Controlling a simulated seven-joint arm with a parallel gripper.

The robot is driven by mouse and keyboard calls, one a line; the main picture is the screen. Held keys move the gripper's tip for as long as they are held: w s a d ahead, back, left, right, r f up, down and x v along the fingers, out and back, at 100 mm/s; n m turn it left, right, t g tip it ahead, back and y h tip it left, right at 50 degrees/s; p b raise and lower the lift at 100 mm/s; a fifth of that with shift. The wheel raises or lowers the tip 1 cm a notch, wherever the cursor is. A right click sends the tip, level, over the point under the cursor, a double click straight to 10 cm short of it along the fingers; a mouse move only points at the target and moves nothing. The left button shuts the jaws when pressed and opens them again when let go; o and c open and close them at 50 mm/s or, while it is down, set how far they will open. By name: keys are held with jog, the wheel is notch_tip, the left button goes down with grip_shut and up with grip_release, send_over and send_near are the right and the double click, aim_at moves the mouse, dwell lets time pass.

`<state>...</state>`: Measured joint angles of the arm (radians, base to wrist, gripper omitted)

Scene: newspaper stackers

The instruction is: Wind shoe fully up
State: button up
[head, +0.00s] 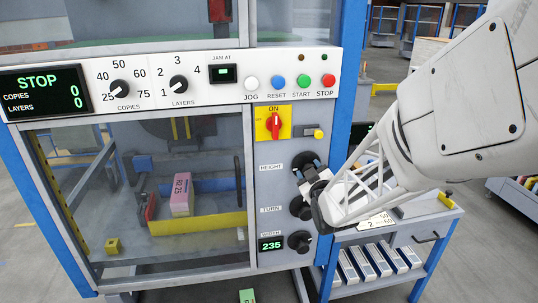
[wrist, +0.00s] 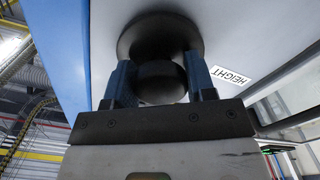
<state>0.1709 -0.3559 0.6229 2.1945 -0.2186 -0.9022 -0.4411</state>
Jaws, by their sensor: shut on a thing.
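The dark HEIGHT knob (wrist: 162,82) is on the grey control column, beside its HEIGHT label (wrist: 231,76). My gripper (wrist: 160,90) is shut on this knob, with one blue finger on each side of it. In the head view my gripper (head: 311,174) reaches the column from the right and covers part of the knob. Behind the clear door, a pink block (head: 181,193) stands near a yellow bar (head: 197,224) and blue parts. I cannot tell which part in there is the shoe.
The TURN knob (head: 300,207) and WIDTH knob (head: 299,242) are just below, beside a display (head: 271,245) reading 235. A red switch (head: 273,124) at ON sits above. The panel display (head: 45,91) reads STOP, copies 0, layers 0. A blue cart (head: 388,235) stands right.

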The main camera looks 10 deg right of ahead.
jog(key=n, duration=0.6)
jog(key=shift+n, duration=0.3)
jog(key=n, duration=0.6)
jog(key=shift+r+n, duration=0.1)
jog(key=shift+n, duration=0.2)
jog(key=o, duration=0.9)
jog(key=shift+s, duration=0.15)
jog(key=s, duration=0.7)
jog(key=shift+s, duration=0.3)
jog(key=shift+r, duration=0.1)
